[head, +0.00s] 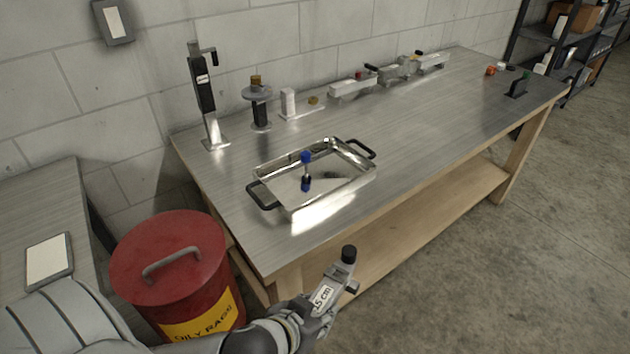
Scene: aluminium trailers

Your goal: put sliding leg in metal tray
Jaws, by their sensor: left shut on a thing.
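My left gripper (308,312) is at the bottom middle of the head view, in front of the workbench's near edge. It is shut on a grey metal piece (332,284) with a white label reading "15 cm" and a black rounded end, which looks like the sliding leg. The piece is tilted, its black end up, and apart from the tray. The gripper hides its lower part. The shiny metal tray (285,207) with two black handles sits on the near left of the workbench, beyond the gripper. A small blue and black item (305,172) stands in it. My right gripper is out of view.
The workbench (430,125) has clear room right of the tray. A jack post (205,100), a disc-topped stand (258,100) and couplers (352,88) line its back. A red oily-rags bin (205,235) stands at the left, beside my arm.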

